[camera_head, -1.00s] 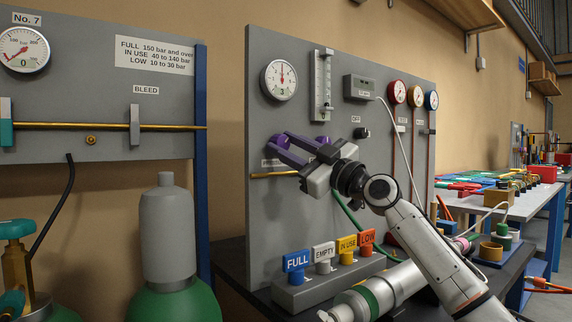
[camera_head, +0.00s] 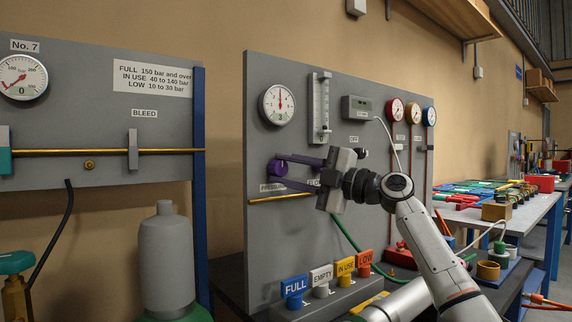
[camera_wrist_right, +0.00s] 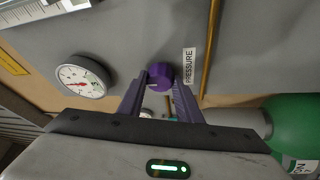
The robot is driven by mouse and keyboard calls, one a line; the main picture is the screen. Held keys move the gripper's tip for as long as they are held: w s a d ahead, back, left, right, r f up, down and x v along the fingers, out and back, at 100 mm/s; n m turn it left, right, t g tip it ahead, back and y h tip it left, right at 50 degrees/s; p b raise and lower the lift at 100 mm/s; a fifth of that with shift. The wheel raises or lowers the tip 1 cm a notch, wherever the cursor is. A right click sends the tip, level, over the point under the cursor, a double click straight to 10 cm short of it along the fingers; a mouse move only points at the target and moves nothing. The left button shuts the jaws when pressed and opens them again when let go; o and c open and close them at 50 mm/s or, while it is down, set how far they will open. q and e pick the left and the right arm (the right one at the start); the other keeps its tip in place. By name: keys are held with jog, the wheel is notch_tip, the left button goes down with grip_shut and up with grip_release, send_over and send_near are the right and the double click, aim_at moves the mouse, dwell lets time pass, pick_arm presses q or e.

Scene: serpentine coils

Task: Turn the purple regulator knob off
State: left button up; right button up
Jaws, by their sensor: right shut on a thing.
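The purple regulator knob (camera_head: 277,168) sticks out from the grey panel, above the brass pipe and by a PRESSURE label. In the right wrist view the purple knob (camera_wrist_right: 160,74) sits between the fingertips. My right gripper (camera_head: 281,170) reaches in from the right with its purple fingers around the knob. In the right wrist view my right gripper (camera_wrist_right: 160,84) is shut on the knob, one finger on each side. The label is partly hidden by the fingers in the head view. My left gripper is not in view.
A white gauge (camera_head: 278,104) and a flow tube (camera_head: 320,108) are on the panel above. Coloured tags, including a blue FULL tag (camera_head: 294,286), stand on a block below. A grey-capped green cylinder (camera_head: 166,262) stands left. A brass pipe (camera_head: 285,196) runs just below the knob.

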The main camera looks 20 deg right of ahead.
dwell(0.4)
jog(key=o, duration=1)
jog(key=shift+o, duration=0.2)
jog(key=v, duration=1)
jog(key=shift+b, duration=0.35)
jog(key=shift+s+d, duration=0.15)
